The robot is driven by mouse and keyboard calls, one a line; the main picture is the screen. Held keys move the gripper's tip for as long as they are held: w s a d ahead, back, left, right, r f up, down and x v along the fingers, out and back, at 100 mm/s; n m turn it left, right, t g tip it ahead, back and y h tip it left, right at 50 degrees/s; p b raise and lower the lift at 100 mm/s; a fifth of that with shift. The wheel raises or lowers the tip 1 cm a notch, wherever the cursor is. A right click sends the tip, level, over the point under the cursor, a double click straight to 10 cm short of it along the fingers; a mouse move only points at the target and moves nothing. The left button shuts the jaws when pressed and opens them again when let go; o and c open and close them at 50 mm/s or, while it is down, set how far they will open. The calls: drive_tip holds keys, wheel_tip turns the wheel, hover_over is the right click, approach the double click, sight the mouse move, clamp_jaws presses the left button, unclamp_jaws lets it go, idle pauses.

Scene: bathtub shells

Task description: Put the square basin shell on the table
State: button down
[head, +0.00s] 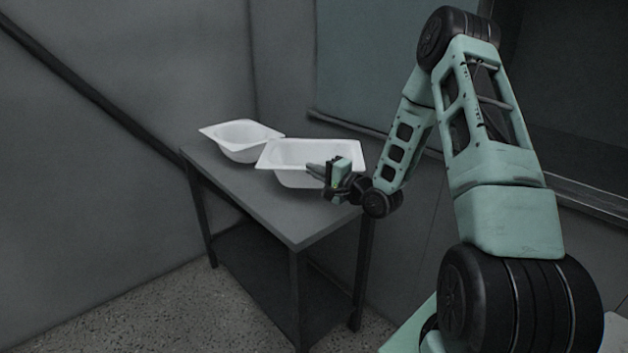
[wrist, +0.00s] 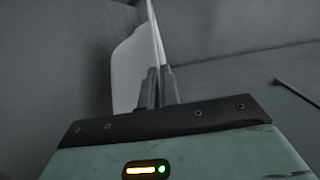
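A white shell (head: 283,155) with a straight four-sided rim is at the right of the table (head: 262,205); I take it as the square basin shell. Its underside is over the tabletop, and I cannot tell whether it touches. My gripper (head: 316,170) reaches in from the right at its front side. In the wrist view the two fingers (wrist: 159,88) close on a thin white wall (wrist: 128,70) that stands up between them. The gripper hides the shell's front right part in the head view.
A second white shell (head: 238,133) with a rounded bowl stands at the table's far left, very close to the first. The front part of the tabletop is bare. Walls stand behind the table, and a dark lower shelf (head: 262,268) is under it.

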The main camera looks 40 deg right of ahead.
drive_tip(key=shift+f, duration=1.1)
drive_tip(key=shift+f, duration=0.15)
drive_tip(key=c, duration=1.6)
unclamp_jaws()
drive_tip(key=shift+c, duration=0.2)
